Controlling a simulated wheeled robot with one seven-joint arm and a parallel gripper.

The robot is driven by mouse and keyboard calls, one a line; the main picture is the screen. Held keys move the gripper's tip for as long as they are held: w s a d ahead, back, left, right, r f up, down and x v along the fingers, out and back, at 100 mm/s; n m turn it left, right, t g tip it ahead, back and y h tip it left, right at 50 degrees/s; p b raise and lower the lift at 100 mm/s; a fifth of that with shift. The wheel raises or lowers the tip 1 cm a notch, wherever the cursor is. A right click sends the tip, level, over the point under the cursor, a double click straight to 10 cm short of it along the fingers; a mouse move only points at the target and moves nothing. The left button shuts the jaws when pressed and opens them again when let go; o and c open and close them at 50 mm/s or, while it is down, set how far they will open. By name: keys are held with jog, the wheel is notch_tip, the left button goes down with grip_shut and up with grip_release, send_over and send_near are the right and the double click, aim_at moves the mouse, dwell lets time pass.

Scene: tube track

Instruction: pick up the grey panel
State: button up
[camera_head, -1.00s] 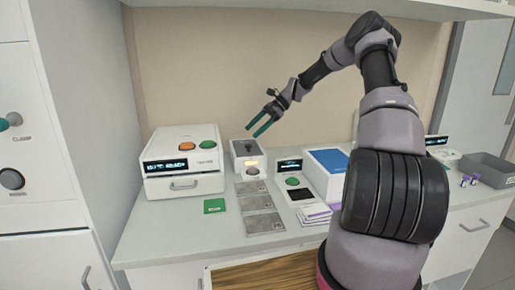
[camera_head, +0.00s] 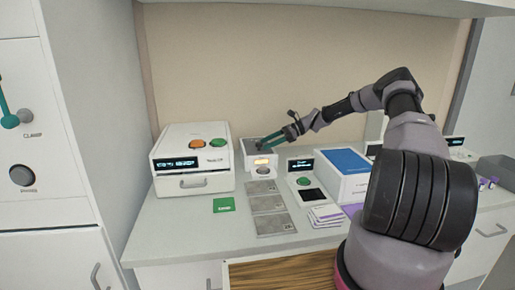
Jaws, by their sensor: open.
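Three flat grey panels lie in a column on the counter: a rear one (camera_head: 262,187), a middle one (camera_head: 267,204) and a front one (camera_head: 275,224), the larger. I cannot tell which one the task names. My gripper (camera_head: 264,143) has teal fingers, is open and appears empty. Its tips are over or just at the top of a small white box (camera_head: 262,170) with a lit orange display, behind the panels. I cannot tell whether the tips touch it. The fingers partly hide the box's top.
A white machine (camera_head: 193,168) with orange and green buttons stands left of the box. A green card (camera_head: 223,205) lies left of the panels. A small display unit (camera_head: 301,167) and a blue-topped white box (camera_head: 344,176) stand to the right. An open wood-floored drawer (camera_head: 285,273) is at the front.

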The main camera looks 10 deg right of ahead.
aim_at(259, 145)
jog(key=x, duration=0.4)
jog(key=shift+w+a+r, duration=0.1)
grip_shut()
